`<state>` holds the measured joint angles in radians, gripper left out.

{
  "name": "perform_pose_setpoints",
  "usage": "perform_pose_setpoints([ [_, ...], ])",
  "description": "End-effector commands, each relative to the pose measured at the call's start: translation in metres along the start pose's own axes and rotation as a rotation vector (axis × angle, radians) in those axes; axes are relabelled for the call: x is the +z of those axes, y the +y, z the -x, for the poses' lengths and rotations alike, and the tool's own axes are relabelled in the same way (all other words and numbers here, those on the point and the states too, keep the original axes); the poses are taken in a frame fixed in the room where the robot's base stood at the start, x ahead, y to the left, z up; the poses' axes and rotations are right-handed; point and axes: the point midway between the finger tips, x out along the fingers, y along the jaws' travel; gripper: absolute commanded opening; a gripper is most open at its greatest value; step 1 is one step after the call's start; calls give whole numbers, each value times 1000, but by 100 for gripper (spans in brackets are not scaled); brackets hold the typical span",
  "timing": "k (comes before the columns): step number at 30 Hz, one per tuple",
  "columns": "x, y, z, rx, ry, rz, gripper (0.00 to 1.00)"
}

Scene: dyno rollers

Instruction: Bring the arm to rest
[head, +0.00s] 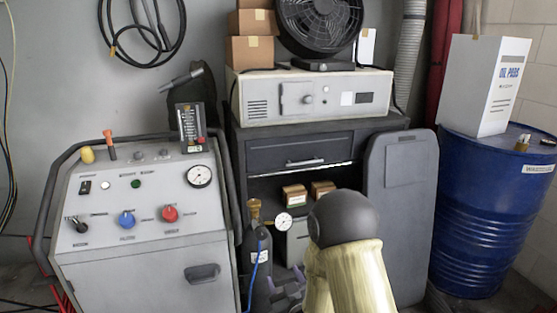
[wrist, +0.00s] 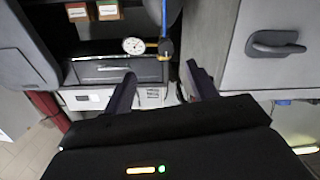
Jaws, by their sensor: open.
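My gripper (wrist: 161,82) shows in the wrist view with its two dark fingers spread apart and nothing between them. It is in front of the lower part of the dark cabinet, near a gas bottle's pressure gauge (wrist: 134,45). In the head view my arm (head: 345,255), cream with a dark grey joint, rises from the bottom edge right of centre. It hides part of the cabinet's lower opening, and most of the gripper is hidden there.
A grey control console (head: 140,220) stands at left, and the gas bottle (head: 257,262) stands beside it. A grey board (head: 402,215) leans on the cabinet (head: 310,135). A blue drum (head: 480,220) stands at right. Small boxes (head: 294,195) sit on the cabinet's shelf.

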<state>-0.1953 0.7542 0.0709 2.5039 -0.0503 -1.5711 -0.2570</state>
Motion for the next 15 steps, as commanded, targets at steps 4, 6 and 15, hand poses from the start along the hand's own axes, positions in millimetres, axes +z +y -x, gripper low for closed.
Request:
perform_pose_setpoints([
  [4,3,16,4,2,-142,-21,57],
  [6,6,23,9,4,-217,-36,57],
  [15,18,51,49,28,-541,-116,57],
])
